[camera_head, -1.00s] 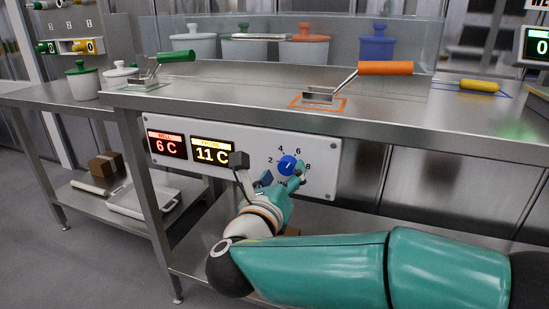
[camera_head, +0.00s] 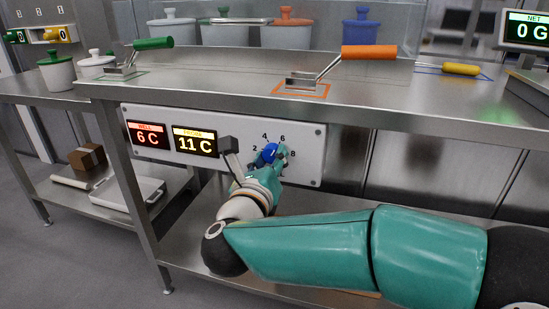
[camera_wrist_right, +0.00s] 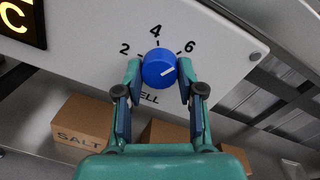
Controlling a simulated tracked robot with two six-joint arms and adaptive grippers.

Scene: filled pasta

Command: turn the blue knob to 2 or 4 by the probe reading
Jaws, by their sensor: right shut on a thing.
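The blue knob (camera_head: 270,152) is on the white panel (camera_head: 310,143) under the counter edge, ringed by the numbers 2, 4, 6 and 8. It also shows in the right wrist view (camera_wrist_right: 156,67), where its white mark points to the right, on the 6 side; its exact setting is hard to tell. My right gripper (camera_wrist_right: 159,72) is shut on the knob, one finger on each side. In the head view the gripper (camera_head: 267,160) partly covers the knob. The red display (camera_head: 147,135) reads 6 C; the yellow display (camera_head: 195,141) reads 11 C. My left gripper is out of view.
Above the panel, the counter holds an orange-handled tool (camera_head: 370,52), a green-handled tool (camera_head: 153,43) and a yellow-handled item (camera_head: 460,69). Cardboard boxes (camera_wrist_right: 82,122) lie below the panel. A white tray (camera_head: 128,193) is on the lower left shelf.

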